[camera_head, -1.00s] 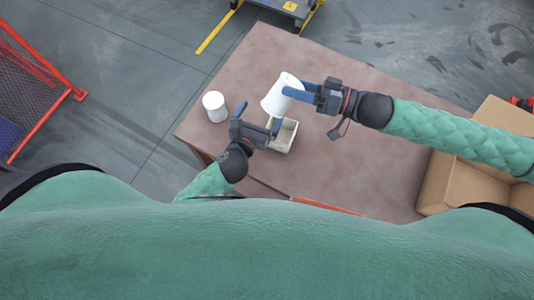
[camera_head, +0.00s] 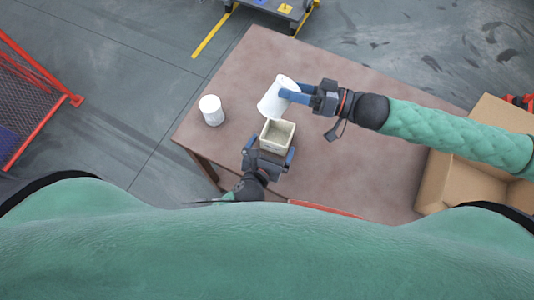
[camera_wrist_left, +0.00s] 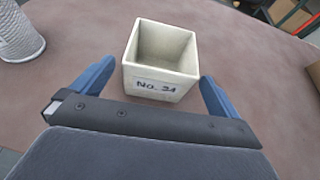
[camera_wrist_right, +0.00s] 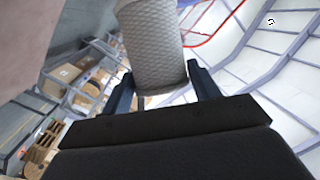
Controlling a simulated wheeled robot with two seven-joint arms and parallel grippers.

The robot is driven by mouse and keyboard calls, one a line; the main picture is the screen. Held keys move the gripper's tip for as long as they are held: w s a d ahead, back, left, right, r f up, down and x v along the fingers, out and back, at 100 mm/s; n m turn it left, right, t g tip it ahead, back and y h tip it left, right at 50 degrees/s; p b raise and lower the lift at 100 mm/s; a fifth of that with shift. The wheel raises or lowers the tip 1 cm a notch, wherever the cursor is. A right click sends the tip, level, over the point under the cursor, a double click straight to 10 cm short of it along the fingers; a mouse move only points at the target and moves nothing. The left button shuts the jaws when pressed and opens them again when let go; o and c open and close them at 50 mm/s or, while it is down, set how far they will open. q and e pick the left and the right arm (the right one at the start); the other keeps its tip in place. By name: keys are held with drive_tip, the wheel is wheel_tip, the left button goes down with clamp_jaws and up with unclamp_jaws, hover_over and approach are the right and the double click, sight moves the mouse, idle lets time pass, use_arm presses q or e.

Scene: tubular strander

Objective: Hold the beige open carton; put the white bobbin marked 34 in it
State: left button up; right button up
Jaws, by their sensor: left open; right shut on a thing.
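The beige open carton (camera_head: 278,135) stands upright on the brown table and looks empty. In the left wrist view the carton (camera_wrist_left: 160,62) carries the handwritten mark "No. 34" or similar. My left gripper (camera_head: 270,160) is open, its blue fingers on either side of the carton's near part, with gaps visible in the left wrist view (camera_wrist_left: 158,88). My right gripper (camera_head: 292,95) is shut on a white bobbin (camera_head: 274,98), held tilted just above and behind the carton. The bobbin also shows in the right wrist view (camera_wrist_right: 152,45); no number on it is readable.
Another white bobbin (camera_head: 211,110) stands on the table (camera_head: 330,165) to the left; it shows in the left wrist view (camera_wrist_left: 18,35). A large cardboard box (camera_head: 450,185) is at the right. A red mesh barrier (camera_head: 40,90) stands on the floor at left.

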use_arm(q)
drive_tip(key=shift+x, duration=3)
